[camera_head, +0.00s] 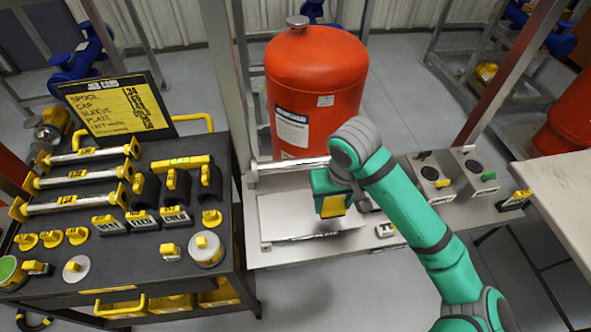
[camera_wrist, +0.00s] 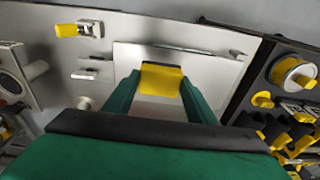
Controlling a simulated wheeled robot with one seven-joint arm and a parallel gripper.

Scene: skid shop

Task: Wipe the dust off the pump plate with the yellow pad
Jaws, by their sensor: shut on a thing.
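The yellow pad (camera_head: 333,206) is held in my gripper (camera_head: 330,200), above the pump plate. In the wrist view the pad (camera_wrist: 161,77) sits between the two green fingers of my gripper (camera_wrist: 160,88), which are shut on it. The pump plate (camera_head: 285,216) is a pale flat rectangle on the grey skid deck, below and around the pad; it also shows in the wrist view (camera_wrist: 215,68). My gripper hides part of its right side. I cannot tell whether the pad touches the plate. Dust cannot be made out clearly.
A red tank (camera_head: 318,90) stands right behind the plate. A dark cart (camera_head: 110,225) with yellow-tagged parts and a sign (camera_head: 120,107) stands at the left. Grey boxes with round dials (camera_head: 428,172) sit right of my arm. A pale table (camera_head: 565,195) is at the far right.

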